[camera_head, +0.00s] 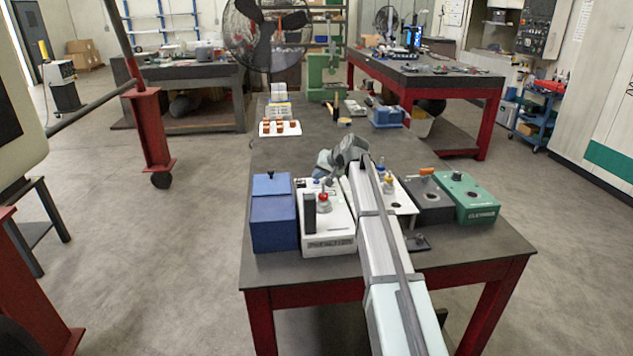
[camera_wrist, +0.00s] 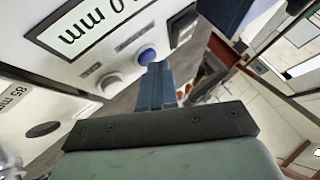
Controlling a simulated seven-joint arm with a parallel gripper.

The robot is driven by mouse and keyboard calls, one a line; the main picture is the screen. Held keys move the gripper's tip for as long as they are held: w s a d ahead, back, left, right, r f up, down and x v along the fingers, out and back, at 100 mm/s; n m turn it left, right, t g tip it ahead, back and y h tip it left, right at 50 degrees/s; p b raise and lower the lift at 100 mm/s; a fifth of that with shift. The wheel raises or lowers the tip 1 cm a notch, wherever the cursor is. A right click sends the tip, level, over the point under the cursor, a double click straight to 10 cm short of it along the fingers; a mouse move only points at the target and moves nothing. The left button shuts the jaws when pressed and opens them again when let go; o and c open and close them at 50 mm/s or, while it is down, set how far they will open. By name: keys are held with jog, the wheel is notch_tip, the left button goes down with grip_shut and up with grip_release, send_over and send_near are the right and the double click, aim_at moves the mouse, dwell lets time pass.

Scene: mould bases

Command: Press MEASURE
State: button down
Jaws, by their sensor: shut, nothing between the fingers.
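In the wrist view, a white device has a framed display (camera_wrist: 90,25) that reads upside down, ending in "0 mm". Below the display are a pale round button (camera_wrist: 110,83) and a blue round button (camera_wrist: 147,55). The small labels beside the buttons are too blurred to read, so I cannot tell which is MEASURE. My gripper (camera_wrist: 156,72) is shut and empty, its fingertips beside the blue button in the picture. I cannot tell whether they touch it. In the head view, my arm hides much of the fingers and part of a white panel (camera_head: 409,207).
A blue box (camera_head: 273,225), a white box with a red knob (camera_head: 343,240), a dark box (camera_head: 432,203) and a green box (camera_head: 475,200) stand closely around my arm on the table (camera_head: 480,244). A white tray (camera_head: 267,132) with brown pieces lies farther back.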

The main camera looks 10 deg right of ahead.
aim_at(318, 182)
jog(key=shift+r, duration=0.75)
jog(key=shift+r, duration=0.1)
jog(key=shift+r, duration=2.4)
